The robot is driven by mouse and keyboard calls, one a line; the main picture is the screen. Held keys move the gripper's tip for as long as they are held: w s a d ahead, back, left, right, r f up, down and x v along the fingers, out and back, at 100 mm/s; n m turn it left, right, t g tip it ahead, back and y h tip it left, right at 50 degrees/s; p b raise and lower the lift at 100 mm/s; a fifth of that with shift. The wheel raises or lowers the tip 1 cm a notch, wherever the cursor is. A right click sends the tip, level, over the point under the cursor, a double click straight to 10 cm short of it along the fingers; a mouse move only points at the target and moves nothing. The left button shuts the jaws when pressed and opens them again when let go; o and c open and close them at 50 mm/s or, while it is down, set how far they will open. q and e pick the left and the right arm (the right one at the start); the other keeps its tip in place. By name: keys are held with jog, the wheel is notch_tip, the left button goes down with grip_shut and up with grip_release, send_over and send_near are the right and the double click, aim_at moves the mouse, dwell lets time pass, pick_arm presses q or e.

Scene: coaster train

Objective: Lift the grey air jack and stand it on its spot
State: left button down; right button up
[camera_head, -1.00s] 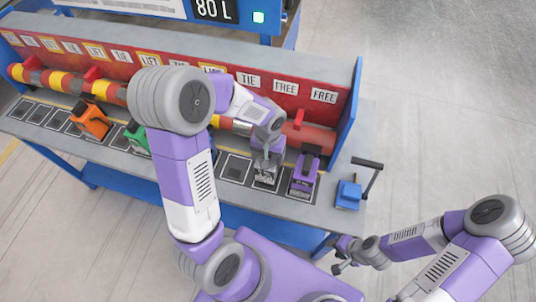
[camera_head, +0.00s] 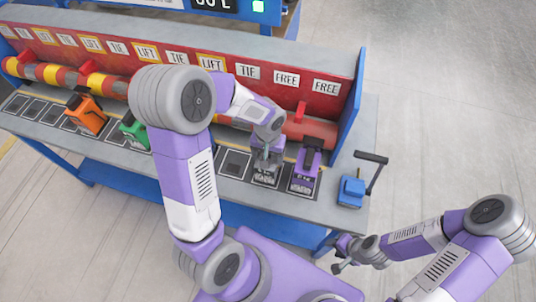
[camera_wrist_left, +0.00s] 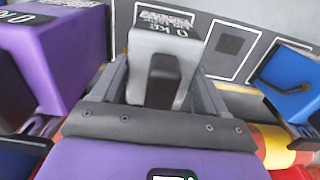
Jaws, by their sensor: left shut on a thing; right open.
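The grey air jack (camera_wrist_left: 165,60) is between the fingers of my left gripper (camera_wrist_left: 165,95) in the left wrist view. In the head view the left gripper (camera_head: 267,160) is shut on it, low over the marked spots along the bench's front edge, just left of the purple jack (camera_head: 308,160). Gripper and arm hide most of the grey jack there. I cannot tell whether its base touches the bench. My right gripper (camera_head: 340,266) is open and empty, off the bench's front right side.
An empty spot (camera_head: 235,163) lies left of the grey jack. Orange (camera_head: 87,115) and green (camera_head: 132,130) jacks stand farther left. A blue pump with a dark handle (camera_head: 351,190) is at the bench's right end. A red labelled panel (camera_head: 262,77) and striped tube run behind.

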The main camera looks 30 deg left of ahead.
pick_arm(q)
jog(key=shift+f+b, duration=0.35)
grip_release()
jog(key=shift+f, duration=0.1)
notch_tip(320, 180, up, 8)
jog(key=shift+f+p, duration=0.1)
jog(key=shift+p, duration=0.75)
jog(key=shift+f, duration=0.1)
